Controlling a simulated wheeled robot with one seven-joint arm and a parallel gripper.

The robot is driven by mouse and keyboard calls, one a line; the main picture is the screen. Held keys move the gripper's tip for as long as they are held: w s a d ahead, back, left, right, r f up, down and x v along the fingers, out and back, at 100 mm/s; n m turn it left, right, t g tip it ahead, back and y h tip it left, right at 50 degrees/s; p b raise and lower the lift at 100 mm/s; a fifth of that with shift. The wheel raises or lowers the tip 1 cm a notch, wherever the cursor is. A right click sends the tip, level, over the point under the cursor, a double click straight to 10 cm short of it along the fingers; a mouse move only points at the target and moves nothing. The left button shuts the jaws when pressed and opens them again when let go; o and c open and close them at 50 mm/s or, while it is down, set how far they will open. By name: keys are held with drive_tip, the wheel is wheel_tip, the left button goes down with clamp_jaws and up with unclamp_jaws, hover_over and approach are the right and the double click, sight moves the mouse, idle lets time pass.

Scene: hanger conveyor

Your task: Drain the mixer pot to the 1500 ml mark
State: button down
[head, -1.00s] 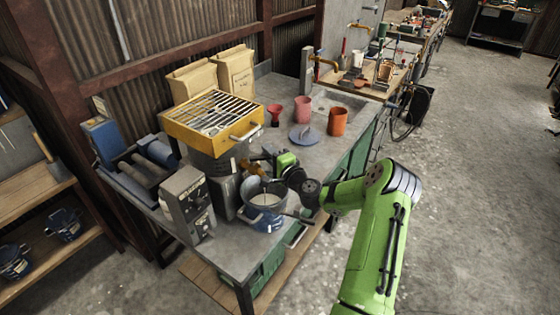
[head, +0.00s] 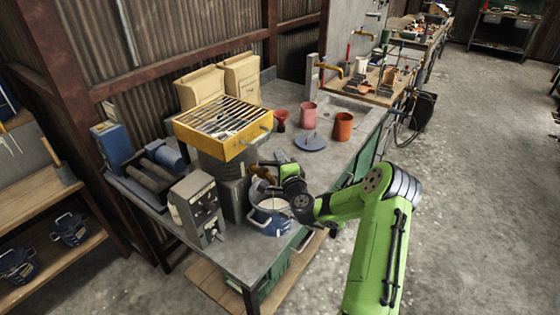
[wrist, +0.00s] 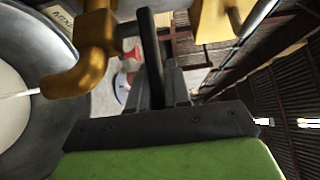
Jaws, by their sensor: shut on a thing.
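The mixer's grey drum (head: 228,166) stands under a yellow grated top (head: 218,124). A brass tap (head: 261,174) sticks out of the drum's near side and also shows in the wrist view (wrist: 95,52). In the wrist view a thin white stream leaves its spout. A blue pot (head: 271,224) stands below the tap with whitish liquid in it; its grey inside (wrist: 55,140) shows in the wrist view. I cannot read any level mark. My gripper (head: 274,170) is at the tap above the pot, shut on what looks like the tap handle; the grip is partly hidden.
A grey control box (head: 197,208) stands left of the pot. A blue lid (head: 311,142), a red funnel (head: 280,120), a pink cup (head: 308,116) and an orange cup (head: 343,126) stand behind. The pot is close to the bench's front edge.

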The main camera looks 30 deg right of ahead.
drive_tip(key=c, duration=1.2)
unclamp_jaws()
drive_tip(key=shift+o, duration=0.2)
drive_tip(key=b+v, duration=1.4)
drive_tip(key=v, duration=0.1)
drive_tip(key=shift+s, duration=0.35)
drive_tip(key=shift+a, duration=0.1)
